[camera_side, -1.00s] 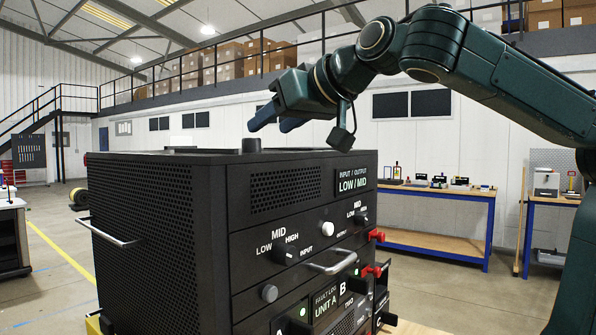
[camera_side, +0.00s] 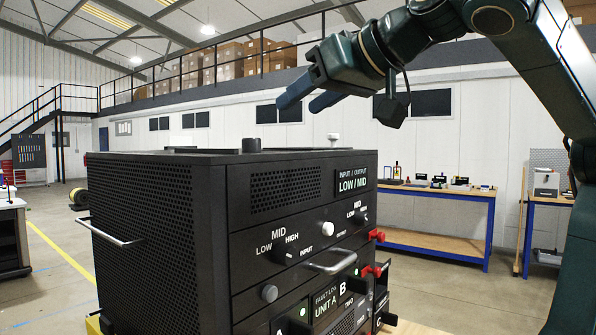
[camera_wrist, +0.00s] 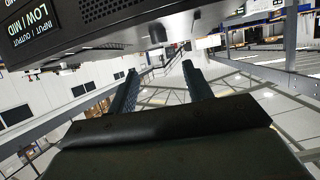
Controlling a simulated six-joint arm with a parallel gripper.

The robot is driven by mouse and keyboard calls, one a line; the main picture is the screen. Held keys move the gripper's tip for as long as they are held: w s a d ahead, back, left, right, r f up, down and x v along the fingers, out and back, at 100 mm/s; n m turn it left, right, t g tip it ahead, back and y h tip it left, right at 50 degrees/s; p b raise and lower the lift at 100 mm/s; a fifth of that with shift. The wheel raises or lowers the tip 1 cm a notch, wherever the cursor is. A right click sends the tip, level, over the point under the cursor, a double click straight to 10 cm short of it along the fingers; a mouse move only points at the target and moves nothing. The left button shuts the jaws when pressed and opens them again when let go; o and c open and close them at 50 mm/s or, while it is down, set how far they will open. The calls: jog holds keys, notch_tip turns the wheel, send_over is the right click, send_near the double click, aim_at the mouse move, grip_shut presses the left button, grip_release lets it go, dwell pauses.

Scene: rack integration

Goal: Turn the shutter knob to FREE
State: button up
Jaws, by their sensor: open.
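The black rack unit (camera_side: 150,230) stands at centre left, with a front panel of knobs and labels. I read no shutter or FREE label, so I cannot tell which knob is the shutter knob. A black round knob (camera_side: 251,145) stands on the rack's top, and a small white-topped piece (camera_side: 333,137) stands at the top's far right. The front has a black selector (camera_side: 283,254) marked LOW, MID and HIGH, with a similar one (camera_side: 360,217) to its right. My gripper (camera_side: 300,98) is open and empty above the rack top; its fingers also show in the wrist view (camera_wrist: 160,78).
A display (camera_side: 358,181) reads INPUT / OUTPUT LOW/MID. A silver front handle (camera_side: 331,263), a side handle (camera_side: 110,232) and red latches (camera_side: 376,236) stick out from the rack. Blue-framed benches (camera_side: 435,215) stand behind.

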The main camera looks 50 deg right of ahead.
jog(key=s+d+f+g, duration=0.2)
jog(key=s+f, duration=0.1)
jog(key=f, duration=0.6)
jog(key=s+d+f+n+g, duration=0.1)
jog(key=s+d+f, duration=0.1)
jog(key=f, duration=0.7)
jog(key=s+d+f+n+g+y, duration=0.1)
jog(key=s+d+f+g, duration=0.1)
jog(key=f, duration=0.7)
jog(key=shift+s+d+g, duration=0.3)
jog(key=shift+s+d, duration=0.35)
jog(key=shift+s, duration=0.2)
jog(key=shift+r, duration=0.1)
jog(key=w+a+r+t, duration=0.2)
jog(key=w+r, duration=0.1)
jog(key=r, duration=0.6)
jog(key=w+a+r+m+t, duration=0.1)
jog(key=w+a+r, duration=0.1)
jog(key=r, duration=0.6)
jog(key=w+a+r+t, duration=0.2)
jog(key=w+a+r, duration=0.1)
jog(key=r, duration=0.6)
jog(key=shift+w+r+m+t+h, duration=0.3)
jog(key=shift+w+m+h, duration=0.1)
jog(key=shift+w, duration=0.3)
jog(key=shift+w+d+f, duration=0.1)
jog(key=shift+w, duration=0.15)
